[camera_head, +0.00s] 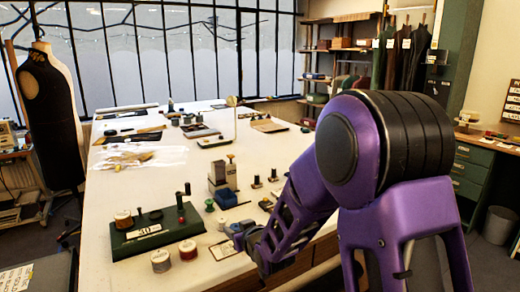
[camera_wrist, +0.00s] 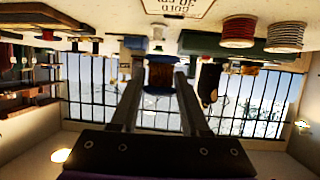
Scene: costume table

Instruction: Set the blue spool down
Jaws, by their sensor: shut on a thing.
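My gripper (camera_wrist: 160,68) is shut on the blue spool (camera_wrist: 162,90), which has blue rims and a brown winding. In the wrist view, which is upside down, the spool sits between the two fingertips. In the head view my gripper (camera_head: 243,236) is low over the near edge of the white table (camera_head: 130,180), right of the red spool. The held spool is mostly hidden there by my arm. I cannot tell whether it touches the table.
A red spool (camera_head: 188,250) and a grey spool (camera_head: 160,260) stand left of my gripper. A green block (camera_head: 150,232) with a "30" label is behind them, with another spool (camera_head: 124,219) on it. A printed card (camera_head: 225,250) lies beside the gripper. A blue box (camera_head: 226,198) stands behind.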

